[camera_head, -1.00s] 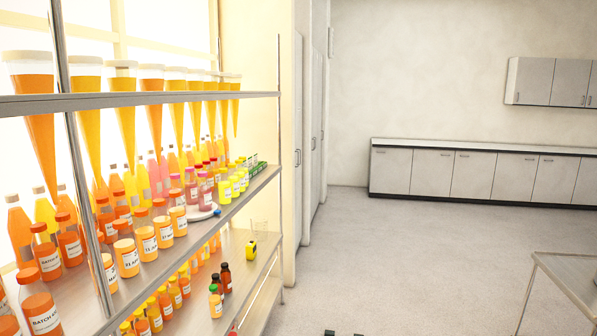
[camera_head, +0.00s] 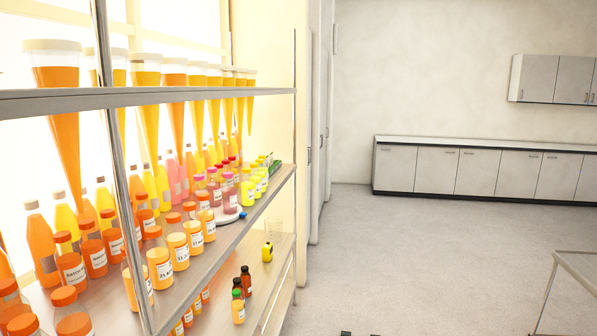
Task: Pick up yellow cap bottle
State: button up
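Several yellow cap bottles (camera_head: 248,188) with yellow contents and pale labels stand upright in a row at the right end of the middle shelf (camera_head: 262,212). Bottles with pink or red caps (camera_head: 230,193) stand just left of them. My gripper cannot be made out in this view.
Orange-capped jars (camera_head: 178,247) crowd the middle shelf's front. Tall orange cones (camera_head: 60,120) hang through the top shelf (camera_head: 180,97). The floor (camera_head: 420,260) right of the rack is open.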

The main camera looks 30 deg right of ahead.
dwell(0.4)
jog(key=o, duration=1.2)
jog(key=shift+o, duration=0.2)
